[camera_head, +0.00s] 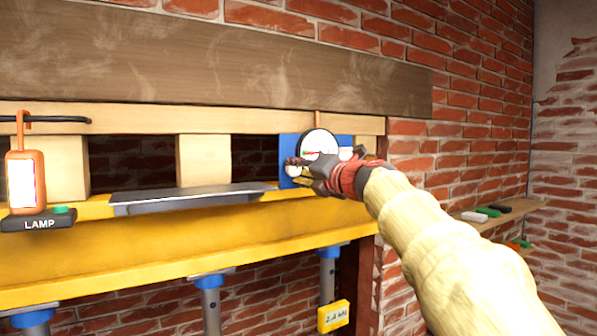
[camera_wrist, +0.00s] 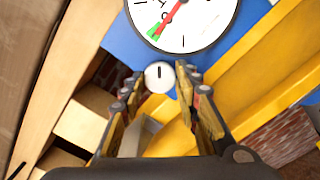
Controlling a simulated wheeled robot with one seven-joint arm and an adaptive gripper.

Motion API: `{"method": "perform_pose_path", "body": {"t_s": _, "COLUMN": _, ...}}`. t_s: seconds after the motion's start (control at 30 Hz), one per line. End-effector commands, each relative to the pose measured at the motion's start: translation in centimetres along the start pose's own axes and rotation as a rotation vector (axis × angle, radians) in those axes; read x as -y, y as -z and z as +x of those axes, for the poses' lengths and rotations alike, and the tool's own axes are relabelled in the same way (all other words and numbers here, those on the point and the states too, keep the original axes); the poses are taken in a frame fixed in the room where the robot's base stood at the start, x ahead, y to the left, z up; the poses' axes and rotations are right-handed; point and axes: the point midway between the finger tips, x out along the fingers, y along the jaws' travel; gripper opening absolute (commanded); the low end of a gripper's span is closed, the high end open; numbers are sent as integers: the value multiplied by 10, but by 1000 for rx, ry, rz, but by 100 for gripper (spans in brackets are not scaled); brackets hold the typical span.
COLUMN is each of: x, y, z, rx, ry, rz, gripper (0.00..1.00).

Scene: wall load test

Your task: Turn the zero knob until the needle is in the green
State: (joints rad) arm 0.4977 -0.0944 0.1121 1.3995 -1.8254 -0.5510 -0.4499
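A round white dial (camera_wrist: 200,30) with a black rim is fixed on a blue plate (camera_wrist: 124,42). Its red needle slants to the lower left in the wrist view, in line with a green patch (camera_wrist: 154,31) near the rim. The white zero knob (camera_wrist: 159,77) with a dark mark is below the dial. My gripper (camera_wrist: 158,82) is open, one finger on each side of the knob, with no clear contact. In the head view, my gripper (camera_head: 298,167) partly covers the blue plate (camera_head: 286,149) beside the dial (camera_head: 317,141).
The plate is above a yellow beam (camera_head: 180,240) carried by blue-topped props (camera_head: 211,300). A grey metal strip (camera_head: 190,197) lies along the beam. An orange lamp (camera_head: 26,180) is at far left. A shelf (camera_head: 500,213) with small items is at right. Brick wall surrounds the opening.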

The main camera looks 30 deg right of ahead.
Motion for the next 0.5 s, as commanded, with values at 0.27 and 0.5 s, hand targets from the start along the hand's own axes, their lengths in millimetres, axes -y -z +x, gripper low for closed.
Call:
{"method": "perform_pose_path", "body": {"t_s": 0.27, "x": 0, "y": 0, "z": 0, "rx": 0, "ry": 1, "rz": 0, "gripper": 14}}
{"method": "perform_pose_path", "body": {"t_s": 0.5, "x": 1, "y": 0, "z": 0, "rx": -1, "ry": 1, "rz": 3, "gripper": 5}}
